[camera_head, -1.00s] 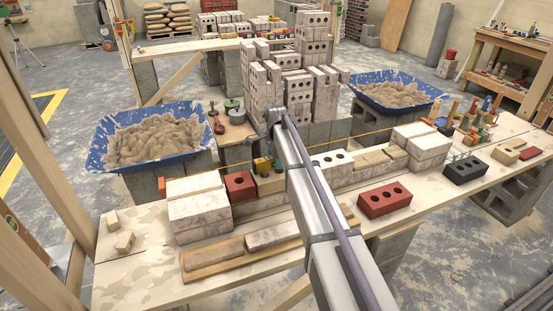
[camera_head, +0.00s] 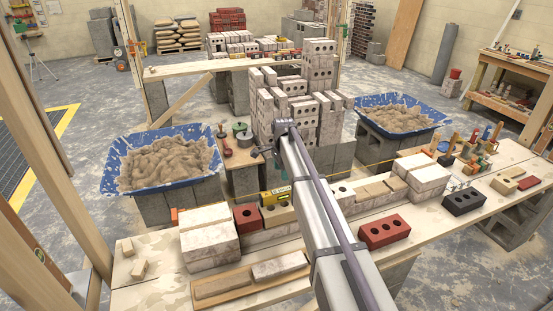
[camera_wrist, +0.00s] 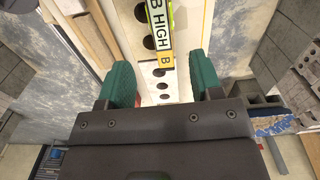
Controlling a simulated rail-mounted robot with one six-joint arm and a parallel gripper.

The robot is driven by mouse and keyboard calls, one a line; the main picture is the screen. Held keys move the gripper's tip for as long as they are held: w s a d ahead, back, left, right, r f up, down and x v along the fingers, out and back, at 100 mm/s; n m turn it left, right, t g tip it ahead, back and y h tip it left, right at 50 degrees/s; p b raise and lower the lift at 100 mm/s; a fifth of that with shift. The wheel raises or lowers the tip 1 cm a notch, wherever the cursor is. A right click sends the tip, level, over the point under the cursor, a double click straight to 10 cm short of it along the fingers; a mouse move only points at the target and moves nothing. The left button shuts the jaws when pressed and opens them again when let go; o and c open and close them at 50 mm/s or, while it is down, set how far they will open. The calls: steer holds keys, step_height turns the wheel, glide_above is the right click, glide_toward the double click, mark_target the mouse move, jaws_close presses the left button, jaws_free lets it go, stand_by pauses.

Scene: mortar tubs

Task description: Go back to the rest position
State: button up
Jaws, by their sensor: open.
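My gripper (camera_head: 267,149) is at the end of my raised arm, in front of the tall stack of pale bricks in the head view. In the wrist view its two green fingers (camera_wrist: 160,80) stand apart with nothing between them that they touch. Below and beyond them lies a yellow labelled strip (camera_wrist: 160,25) reading "HIGH", over a pale row with round holes. In the head view a yellow piece (camera_head: 278,194) sits on the brick row, below my gripper and apart from it.
Two blue tubs of mortar, left (camera_head: 117,180) and right (camera_head: 433,118), stand on blocks. A plank table (camera_head: 150,292) in front carries a red brick (camera_head: 383,231), a black brick (camera_head: 463,201) and pale blocks (camera_head: 208,235). A tall pale brick stack (camera_head: 320,65) stands behind my gripper.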

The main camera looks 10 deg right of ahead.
steer(key=shift+n, duration=0.9)
steer(key=s+n, duration=1.3)
steer(key=s, duration=2.3)
steer(key=shift+n, duration=0.4)
